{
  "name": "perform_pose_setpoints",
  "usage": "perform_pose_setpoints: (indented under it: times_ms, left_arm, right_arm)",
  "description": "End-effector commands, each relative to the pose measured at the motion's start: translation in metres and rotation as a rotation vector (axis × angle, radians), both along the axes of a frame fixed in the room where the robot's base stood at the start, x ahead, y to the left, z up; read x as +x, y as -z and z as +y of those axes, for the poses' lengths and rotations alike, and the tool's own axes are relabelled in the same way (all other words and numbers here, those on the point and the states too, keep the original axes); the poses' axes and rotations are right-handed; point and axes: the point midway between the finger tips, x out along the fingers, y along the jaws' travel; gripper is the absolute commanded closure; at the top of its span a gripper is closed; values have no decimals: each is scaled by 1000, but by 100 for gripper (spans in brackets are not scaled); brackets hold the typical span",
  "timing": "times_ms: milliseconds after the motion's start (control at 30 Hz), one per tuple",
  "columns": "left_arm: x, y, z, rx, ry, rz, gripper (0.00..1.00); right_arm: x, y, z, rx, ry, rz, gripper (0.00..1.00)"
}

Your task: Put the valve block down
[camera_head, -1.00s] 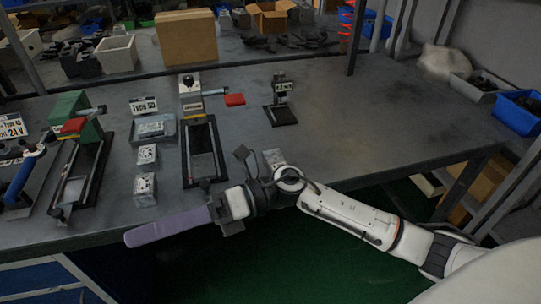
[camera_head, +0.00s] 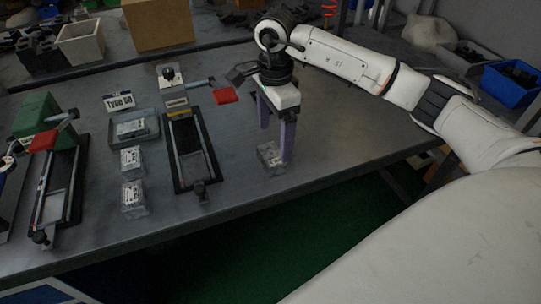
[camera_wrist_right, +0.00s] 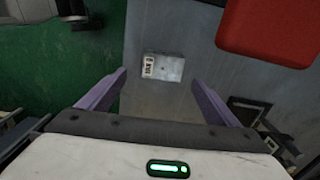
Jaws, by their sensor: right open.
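A small grey valve block (camera_head: 270,158) with a label lies on the table (camera_head: 330,140) near its front edge. It also shows in the right wrist view (camera_wrist_right: 165,68), framed between the fingertips and past them. My right gripper (camera_head: 275,143) points down at this block, its two purple fingers apart with nothing gripped. Whether a finger touches the block cannot be told. Two similar blocks, one behind (camera_head: 131,160) and one in front (camera_head: 134,196), lie to the left.
A black fixture (camera_head: 201,160) with a red handle (camera_head: 225,95) stands left of my gripper. The red handle looms close at the top right of the wrist view. A green fixture (camera_head: 45,120) stands far left. Bare table lies to the right of the block.

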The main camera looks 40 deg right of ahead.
Motion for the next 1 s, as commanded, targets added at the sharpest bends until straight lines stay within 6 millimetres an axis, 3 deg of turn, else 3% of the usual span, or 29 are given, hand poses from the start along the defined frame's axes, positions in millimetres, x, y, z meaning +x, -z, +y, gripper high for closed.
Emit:
perform_pose_setpoints:
  times_ms: [400, 700, 1000]
  left_arm:
    - [-4, -8, 0, 1, 1, 9, 39]
    - [0, -10, 0, 1, 1, 1, 39]
    - [4, -12, 0, 0, 1, -7, 39]
  right_arm:
    - [4, 50, 4, 2, 0, 4, 16]
    - [4, 56, 4, 2, -1, 0, 16]
    - [4, 55, 4, 3, -1, -1, 65]
